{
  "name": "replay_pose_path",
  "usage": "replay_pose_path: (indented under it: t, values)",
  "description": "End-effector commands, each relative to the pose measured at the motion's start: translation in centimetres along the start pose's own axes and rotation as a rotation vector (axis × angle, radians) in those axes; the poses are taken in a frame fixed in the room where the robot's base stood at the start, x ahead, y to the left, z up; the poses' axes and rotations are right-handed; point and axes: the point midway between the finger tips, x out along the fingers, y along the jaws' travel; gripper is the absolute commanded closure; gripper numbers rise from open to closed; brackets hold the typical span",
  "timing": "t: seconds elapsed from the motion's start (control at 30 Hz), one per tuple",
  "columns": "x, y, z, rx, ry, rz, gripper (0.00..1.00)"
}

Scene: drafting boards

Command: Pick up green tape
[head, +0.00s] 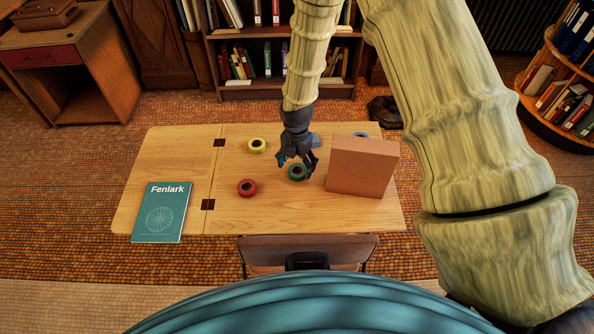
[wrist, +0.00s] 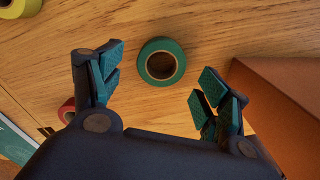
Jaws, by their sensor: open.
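The green tape (head: 297,173) is a small roll lying flat on the wooden table. It also shows in the wrist view (wrist: 161,61), at the upper middle, with its dark hole facing me. My gripper (head: 297,163) is open and empty above it, fingers pointing down. In the wrist view my gripper (wrist: 153,88) has one finger to each side of the roll and slightly nearer than it. The fingers do not touch the roll. In the head view a finger partly covers the roll.
A brown box (head: 362,168) stands just right of the green tape. A red tape (head: 247,187) and a yellow tape (head: 257,145) lie to its left. A blue tape (head: 360,134) is partly hidden behind the box. A teal book (head: 161,212) lies at the table's left.

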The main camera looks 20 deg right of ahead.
Motion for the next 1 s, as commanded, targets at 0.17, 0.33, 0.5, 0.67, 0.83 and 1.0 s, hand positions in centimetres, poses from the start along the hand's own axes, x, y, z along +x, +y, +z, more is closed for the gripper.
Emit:
replay_pose_path:
  t: [0.17,0.33,0.5,0.67,0.83,1.0]
  values:
    - [1.7,-0.1,0.0,0.0,0.0,-0.001,0.24]
    - [2.5,-0.1,0.0,0.0,-0.001,0.0,0.24]
    - [2.6,-0.1,0.0,0.0,-0.001,0.0,0.24]
    - [2.6,-0.1,0.0,0.0,0.0,0.0,0.37]
    - [2.6,-0.1,0.0,0.0,0.0,0.0,0.68]
    - [2.6,-0.1,0.0,0.0,0.0,0.0,0.68]
